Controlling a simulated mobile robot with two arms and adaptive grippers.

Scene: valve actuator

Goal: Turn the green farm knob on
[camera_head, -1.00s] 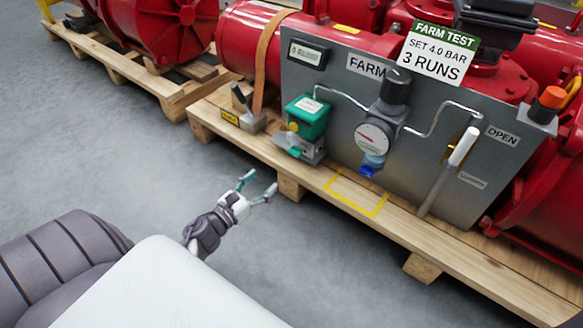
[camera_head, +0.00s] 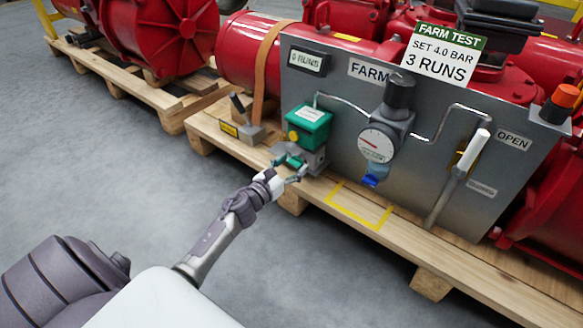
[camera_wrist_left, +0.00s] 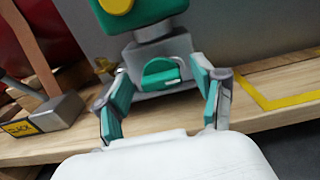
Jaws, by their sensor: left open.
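The green farm knob (camera_wrist_left: 160,72) is a half-round green handle low on a grey block, below a green box (camera_head: 308,121) with a yellow button (camera_head: 293,135). In the head view the knob is small and partly hidden by my left gripper (camera_head: 289,168). My left gripper is open and empty, in front of the block. In the left wrist view, its teal fingers (camera_wrist_left: 161,80) stand to either side of the knob, with a visible gap on both sides. Whether the fingertips reach past the knob's face is hard to tell. My right gripper is not in view.
A grey panel (camera_head: 337,78) behind carries a gauge (camera_head: 377,142) and a white-handled lever (camera_head: 472,150). A small toggle box (camera_head: 243,127) stands left of the block on the wooden pallet (camera_head: 400,230). A yellow outline (camera_head: 360,218) marks bare wood at right. Floor in front is clear.

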